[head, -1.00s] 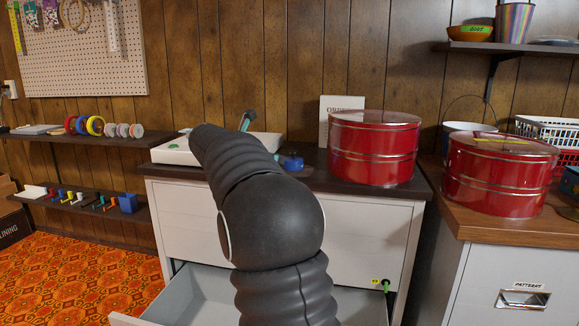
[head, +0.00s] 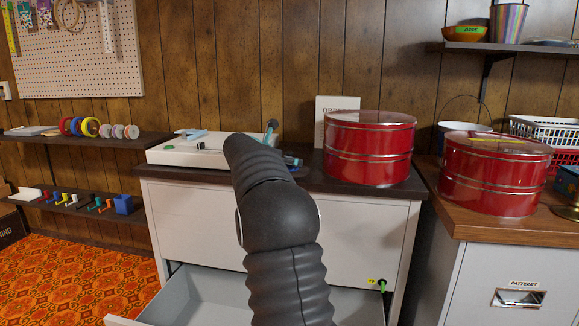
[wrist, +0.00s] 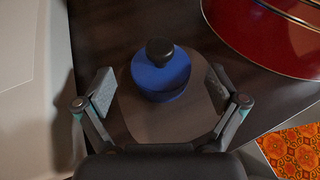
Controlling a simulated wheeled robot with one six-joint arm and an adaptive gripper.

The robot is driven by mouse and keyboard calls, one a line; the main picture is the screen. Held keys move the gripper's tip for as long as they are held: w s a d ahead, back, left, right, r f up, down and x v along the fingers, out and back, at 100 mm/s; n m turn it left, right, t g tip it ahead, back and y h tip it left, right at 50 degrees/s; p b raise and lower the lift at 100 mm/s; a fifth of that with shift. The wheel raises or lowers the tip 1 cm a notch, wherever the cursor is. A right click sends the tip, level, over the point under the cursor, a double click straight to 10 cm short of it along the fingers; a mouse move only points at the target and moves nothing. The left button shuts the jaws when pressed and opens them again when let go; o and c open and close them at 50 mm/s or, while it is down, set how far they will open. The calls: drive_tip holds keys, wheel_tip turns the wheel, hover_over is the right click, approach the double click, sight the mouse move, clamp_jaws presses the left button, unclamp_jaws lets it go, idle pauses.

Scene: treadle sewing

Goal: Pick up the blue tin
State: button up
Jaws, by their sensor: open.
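The blue tin (wrist: 158,84), round with a dark knob on top, stands upright on a brown rounded patch, perhaps a mat (wrist: 150,125), in the wrist view. In the head view my arm hides nearly all of it. My gripper (wrist: 160,92) is open, with one finger on each side of the tin. Gaps show between both fingers and the tin, and nothing is held. In the head view a bit of the gripper (head: 291,160) shows past my arm, above the dark cabinet top.
A large red tin (head: 369,150) stands close by on the right of the dark top (head: 330,187). A white tray-like thing (head: 185,155) lies at left. A drawer (head: 200,295) is open below. Another red tin (head: 495,180) stands on the right cabinet.

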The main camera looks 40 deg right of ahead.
drive_tip(key=x, duration=0.2)
drive_tip(key=shift+d, duration=0.35)
drive_tip(key=c, duration=1.4)
